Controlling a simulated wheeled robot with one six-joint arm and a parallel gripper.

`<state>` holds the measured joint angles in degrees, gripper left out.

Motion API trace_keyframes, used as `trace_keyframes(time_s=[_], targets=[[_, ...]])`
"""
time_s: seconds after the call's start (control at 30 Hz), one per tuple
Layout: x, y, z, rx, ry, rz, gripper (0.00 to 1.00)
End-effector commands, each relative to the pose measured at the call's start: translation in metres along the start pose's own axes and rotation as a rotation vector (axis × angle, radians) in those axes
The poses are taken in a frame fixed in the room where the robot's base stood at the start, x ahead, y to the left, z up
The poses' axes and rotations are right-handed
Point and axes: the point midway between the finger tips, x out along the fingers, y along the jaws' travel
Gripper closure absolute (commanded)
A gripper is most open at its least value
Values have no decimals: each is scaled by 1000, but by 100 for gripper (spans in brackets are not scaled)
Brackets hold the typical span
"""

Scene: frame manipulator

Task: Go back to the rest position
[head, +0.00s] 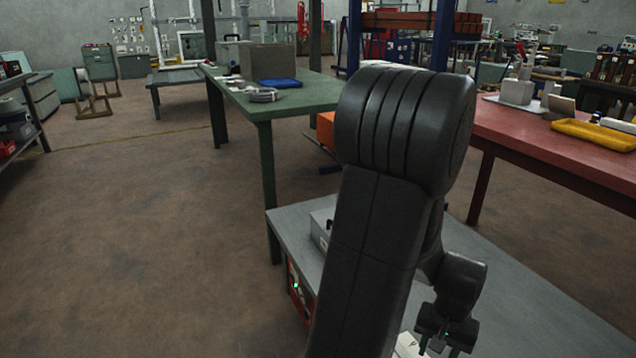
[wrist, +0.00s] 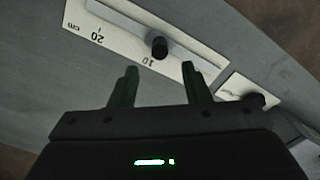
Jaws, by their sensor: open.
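My gripper (wrist: 158,88) is open in the wrist view, with two dark green-tinted fingers apart and nothing between them. Just beyond the fingertips lies a pale plate (wrist: 203,61) with a long slot, a scale marked 10 and 20 cm, and a black knob (wrist: 158,47). I cannot tell whether the fingers touch the plate. In the head view my gripper (head: 438,347) hangs low at the bottom right, over the grey bench (head: 530,318). My dark arm covers much of that bench.
A smaller pale plate (wrist: 236,92) with a black knob (wrist: 258,100) lies right of the gripper. A green table (head: 318,94) with a blue tray (head: 278,84) stands behind the bench. A red table (head: 545,150) with a yellow tray (head: 596,133) is at right. Open floor (head: 140,230) lies left.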

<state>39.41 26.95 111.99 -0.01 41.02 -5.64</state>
Motion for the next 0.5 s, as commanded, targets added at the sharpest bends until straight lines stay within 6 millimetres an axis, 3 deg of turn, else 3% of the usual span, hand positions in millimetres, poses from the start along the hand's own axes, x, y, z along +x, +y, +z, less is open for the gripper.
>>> trace_keyframes(time_s=[0.03, 0.2, 0.4, 0.5], targets=[[16, 0, 1, 0, -5, 0, 57], [49, 0, 1, 0, -5, -1, 57], [78, 0, 1, 0, -3, 0, 57], [82, -2, -1, -2, 0, 0, 57]])
